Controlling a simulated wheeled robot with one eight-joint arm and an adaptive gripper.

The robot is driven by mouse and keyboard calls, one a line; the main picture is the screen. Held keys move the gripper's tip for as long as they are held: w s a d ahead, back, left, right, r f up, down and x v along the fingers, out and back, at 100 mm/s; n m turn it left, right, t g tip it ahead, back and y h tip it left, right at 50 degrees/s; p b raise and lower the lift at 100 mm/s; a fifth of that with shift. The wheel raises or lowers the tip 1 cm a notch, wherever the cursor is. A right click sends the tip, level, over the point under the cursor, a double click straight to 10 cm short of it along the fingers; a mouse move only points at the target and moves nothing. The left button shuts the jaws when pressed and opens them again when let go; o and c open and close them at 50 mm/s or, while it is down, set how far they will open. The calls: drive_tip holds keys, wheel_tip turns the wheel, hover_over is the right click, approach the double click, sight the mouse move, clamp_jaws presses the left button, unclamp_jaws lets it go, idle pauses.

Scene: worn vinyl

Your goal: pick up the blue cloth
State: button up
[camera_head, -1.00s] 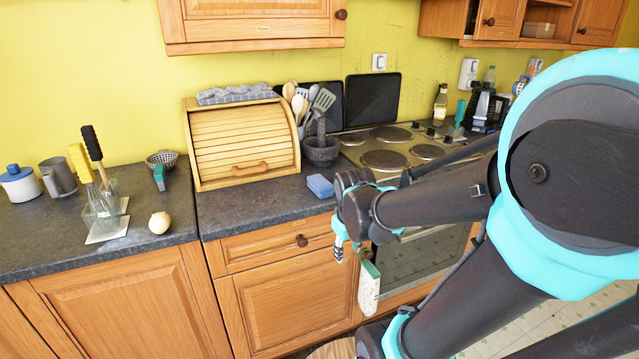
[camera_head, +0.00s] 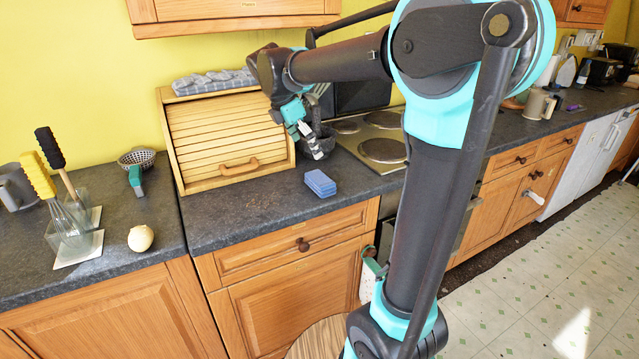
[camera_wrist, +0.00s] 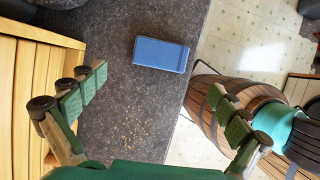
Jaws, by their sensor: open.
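The blue cloth (camera_head: 320,183) is a small folded block lying flat on the dark countertop near its front edge, to the right of the bread box. In the wrist view the blue cloth (camera_wrist: 161,54) lies beyond my fingertips, between their lines and touched by neither. My gripper (camera_head: 313,146) is above the counter, a little behind and above the cloth, in front of the dark mortar. In the wrist view my gripper (camera_wrist: 160,98) is open and empty, its two green-padded fingers wide apart.
The wooden bread box (camera_head: 228,137) stands close to the left of my gripper. The stone mortar (camera_head: 327,140) and the stove (camera_head: 378,147) are behind and to the right. A wooden barrel (camera_wrist: 208,98) stands on the floor below.

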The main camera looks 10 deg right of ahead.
hover_over(320, 178)
drive_tip(key=a, duration=0.2)
drive_tip(key=f, duration=0.6)
drive_tip(key=shift+s+d+f, duration=0.15)
drive_tip(key=shift+d+f, duration=0.05)
drive_tip(key=shift+f, duration=0.05)
drive_tip(key=shift+a+x, duration=0.2)
drive_tip(key=shift+x, duration=2.6)
drive_tip(key=shift+s+f, duration=0.1)
drive_tip(key=shift+s, duration=0.1)
drive_tip(key=shift+c, duration=0.5)
drive_tip(key=c, duration=0.6)
wheel_tip(320, 178, up, 20)
